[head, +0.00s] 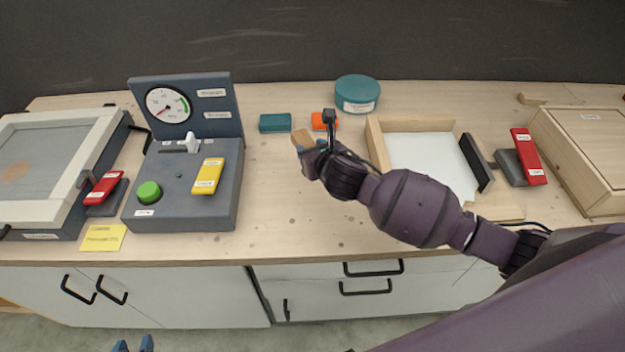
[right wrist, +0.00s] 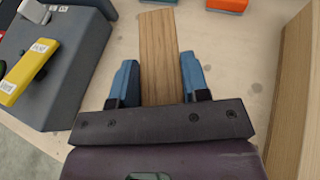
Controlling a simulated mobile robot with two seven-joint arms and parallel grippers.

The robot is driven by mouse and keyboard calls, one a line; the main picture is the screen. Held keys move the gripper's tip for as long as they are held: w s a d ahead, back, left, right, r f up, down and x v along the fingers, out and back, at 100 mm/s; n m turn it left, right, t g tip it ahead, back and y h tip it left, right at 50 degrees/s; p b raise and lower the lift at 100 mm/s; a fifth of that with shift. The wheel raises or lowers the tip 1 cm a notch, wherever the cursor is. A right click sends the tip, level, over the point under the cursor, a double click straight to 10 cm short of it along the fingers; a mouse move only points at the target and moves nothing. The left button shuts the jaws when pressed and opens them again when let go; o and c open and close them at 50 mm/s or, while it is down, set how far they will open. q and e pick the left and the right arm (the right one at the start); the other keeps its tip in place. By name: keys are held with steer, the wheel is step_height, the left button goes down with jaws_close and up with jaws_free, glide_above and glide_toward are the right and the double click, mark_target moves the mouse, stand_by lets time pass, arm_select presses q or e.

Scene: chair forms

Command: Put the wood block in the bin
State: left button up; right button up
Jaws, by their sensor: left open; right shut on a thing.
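The wood block (head: 302,138) is a plain light-brown piece, held at the end of my right arm near the table's middle. In the right wrist view the wood block (right wrist: 160,50) sticks out lengthwise from between the blue fingers. My right gripper (head: 307,148) is shut on it; its fingers also show in the right wrist view (right wrist: 159,84). I cannot tell whether the block touches the table. An open wooden-walled bin (head: 375,140) with a white floor stands to the right of the block, partly hidden by my arm. My left gripper (head: 133,345) is open and empty at the bottom edge.
A grey gauge panel (head: 225,217) with buttons stands left of the block. A teal block (head: 275,123), an orange block (head: 319,121) and a round teal container (head: 357,92) lie behind. A red-handled device (head: 527,157) and wooden case (head: 590,145) stand at right. The front middle table is clear.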

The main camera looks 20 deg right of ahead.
steer(key=b, duration=0.1)
glide_above(312, 187)
step_height(312, 187, down, 6)
steer(key=shift+r, duration=0.1)
steer(key=shift+f+b, duration=0.5)
steer(key=shift+f, duration=1.65)
steer(key=shift+f, duration=0.1)
steer(key=o, duration=1)
steer(key=shift+c, duration=0.2)
